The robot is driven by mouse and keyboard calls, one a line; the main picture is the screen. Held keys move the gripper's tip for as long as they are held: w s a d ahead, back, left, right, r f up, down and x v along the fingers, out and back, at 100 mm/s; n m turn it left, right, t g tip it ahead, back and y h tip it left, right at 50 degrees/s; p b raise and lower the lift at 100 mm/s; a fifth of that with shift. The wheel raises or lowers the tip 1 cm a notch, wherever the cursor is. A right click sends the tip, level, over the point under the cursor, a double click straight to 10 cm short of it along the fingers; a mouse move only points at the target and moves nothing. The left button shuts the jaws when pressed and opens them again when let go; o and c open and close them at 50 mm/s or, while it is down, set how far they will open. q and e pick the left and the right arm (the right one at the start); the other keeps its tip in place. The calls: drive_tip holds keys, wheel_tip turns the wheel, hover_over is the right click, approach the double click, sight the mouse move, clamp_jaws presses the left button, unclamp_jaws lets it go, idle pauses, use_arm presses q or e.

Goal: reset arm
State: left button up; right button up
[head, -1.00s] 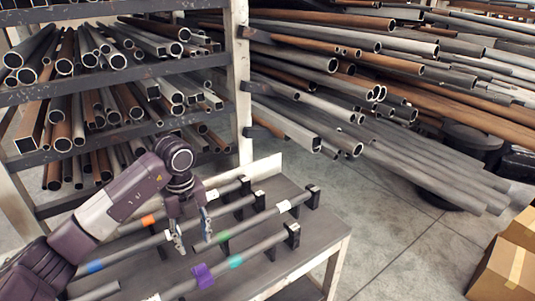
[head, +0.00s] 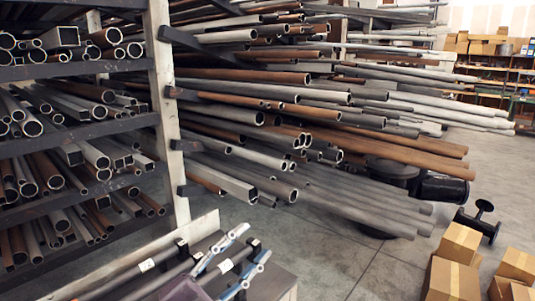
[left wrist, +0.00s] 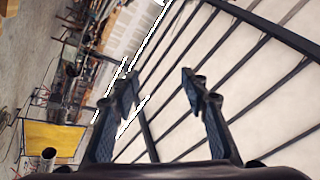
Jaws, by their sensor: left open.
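My left gripper (head: 256,242) shows at the bottom of the head view, its two fingers spread and nothing between them. It hides part of the work table (head: 285,292) and of the pipes lying there. In the left wrist view, both fingers of my left gripper (left wrist: 159,86) stand apart with an empty gap. My right gripper is in neither view.
Pipe ends stick out of a rack (head: 165,110) at left and middle. Cardboard boxes (head: 455,245) and a black flanged piece (head: 478,222) stand on the floor at right. The floor (head: 340,245) between table and boxes is clear.

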use_arm(q)
drive_tip(key=w+a+f+n+t+y, duration=0.2)
drive_tip(key=a+f+n+t+y, duration=0.35)
drive_tip(key=a+n+y, duration=0.7)
drive_tip(key=s+a+f+n+g+y, duration=0.3)
drive_tip(key=f, duration=0.5)
drive_tip(key=s+a+f+n+g+y, duration=0.2)
drive_tip(key=s+a+f+n+g, duration=0.15)
drive_tip(key=f, duration=0.35)
drive_tip(key=s+d+f+g+h, duration=0.1)
drive_tip(key=s+f+g, duration=0.4)
drive_tip(key=s+f, duration=0.45)
drive_tip(key=s+d+f+g+h, duration=0.15)
drive_tip(key=s+f+g, duration=0.45)
drive_tip(key=s, duration=0.7)
wheel_tip(320, 180, down, 25)
drive_tip(key=s+g+y, duration=0.1)
drive_tip(key=s, duration=0.1)
drive_tip(key=s+a+f+m+g, duration=0.1)
drive_tip(key=s+a+f, duration=0.2)
drive_tip(key=s+f, duration=1.4)
drive_tip(key=shift+c, duration=0.5)
